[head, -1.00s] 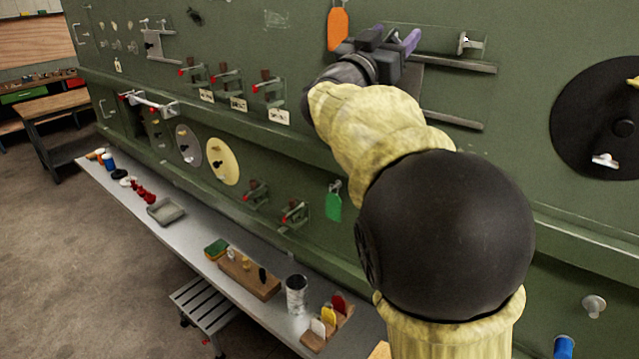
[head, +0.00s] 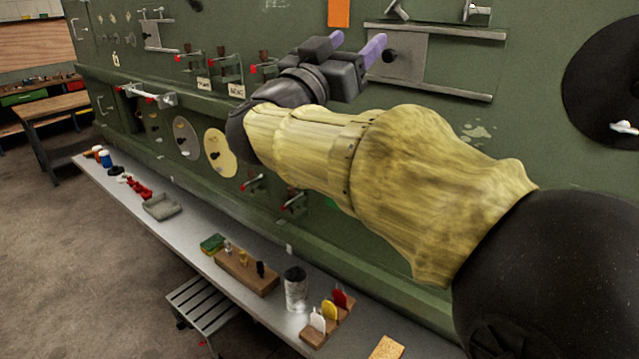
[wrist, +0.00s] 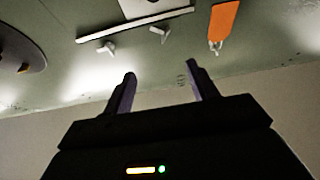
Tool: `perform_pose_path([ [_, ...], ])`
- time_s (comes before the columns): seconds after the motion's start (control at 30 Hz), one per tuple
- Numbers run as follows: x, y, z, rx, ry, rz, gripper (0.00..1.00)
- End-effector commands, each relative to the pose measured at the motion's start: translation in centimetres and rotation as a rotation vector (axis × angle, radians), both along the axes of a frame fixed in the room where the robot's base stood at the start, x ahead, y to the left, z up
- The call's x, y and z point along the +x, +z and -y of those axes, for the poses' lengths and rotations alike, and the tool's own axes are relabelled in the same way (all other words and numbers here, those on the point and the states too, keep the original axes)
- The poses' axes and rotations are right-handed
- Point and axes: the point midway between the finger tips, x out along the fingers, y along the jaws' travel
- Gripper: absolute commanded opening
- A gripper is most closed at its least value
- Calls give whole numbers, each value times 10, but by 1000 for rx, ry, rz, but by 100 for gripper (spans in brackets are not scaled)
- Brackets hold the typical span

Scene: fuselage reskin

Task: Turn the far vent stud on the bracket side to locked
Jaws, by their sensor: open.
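A grey sliding vent panel (head: 410,68) with a dark knob sits between two rails on the green wall. Two small metal studs, a left one (head: 397,10) and a right one (head: 477,12), stand along the upper rail. Both studs, one (wrist: 160,33) nearer the orange tag and one (wrist: 108,48) nearer the black disc, also show in the upside-down wrist view. I cannot tell which is the far bracket-side stud, nor whether either is locked. My gripper (head: 356,46) is open and empty, in front of the panel's left side in the head view. Its fingers (wrist: 162,75) are apart from the studs.
An orange tag (head: 339,12) hangs left of the panel. A black disc (head: 610,90) is on the right. Red-tipped latches (head: 225,65) line the wall at left. A shelf (head: 190,225) with several items runs below. My arm blocks part of the lower wall.

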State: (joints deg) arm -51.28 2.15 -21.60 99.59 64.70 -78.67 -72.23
Motion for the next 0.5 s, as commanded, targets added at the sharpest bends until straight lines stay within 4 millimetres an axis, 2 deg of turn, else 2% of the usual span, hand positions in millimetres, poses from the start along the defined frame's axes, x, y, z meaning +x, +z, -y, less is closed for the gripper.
perform_pose_path([
  [0.03, -5, -7, -5, -1, 2, -1, 58],
  [0.2, -22, -16, -20, 1, 2, -1, 58],
  [0.5, 13, -42, -28, -59, 184, -34, 58],
])
